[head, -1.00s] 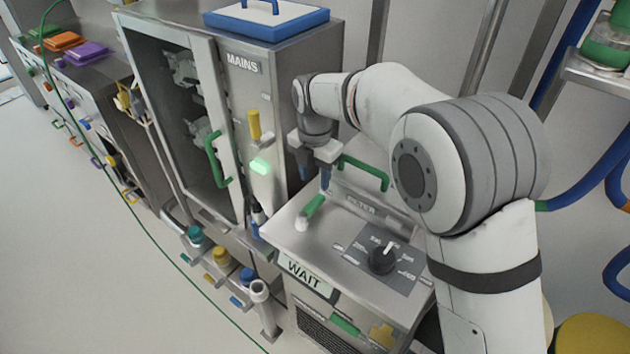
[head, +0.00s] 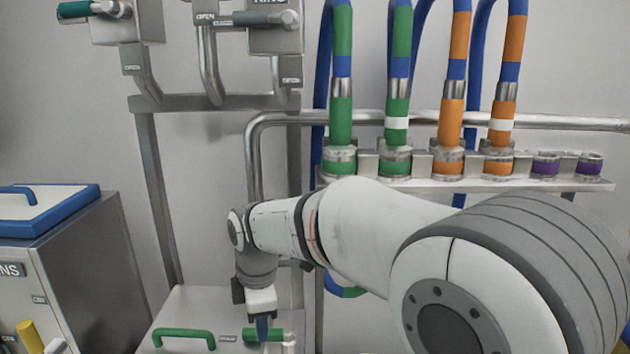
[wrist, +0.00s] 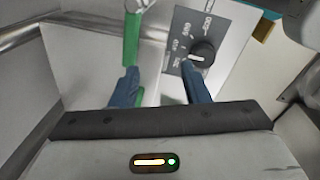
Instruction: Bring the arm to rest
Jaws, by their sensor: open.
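My gripper (head: 263,328) hangs over the steel filter bench at the lower middle of the head view, with its fingers pointing down. In the wrist view my gripper (wrist: 159,80) shows two blue fingers spread apart with nothing held between them. The green lever (wrist: 131,38) lies beyond the left finger, and the black dial (wrist: 203,52) lies beyond the right finger. In the head view the green lever (head: 280,336) is just behind or beside the fingers; contact cannot be told.
A green bench handle (head: 183,333) is left of my gripper. A steel cabinet (head: 85,270) with a blue-rimmed lid (head: 45,208) stands at left. A hose rack (head: 420,184) with green and orange hoses is behind my arm.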

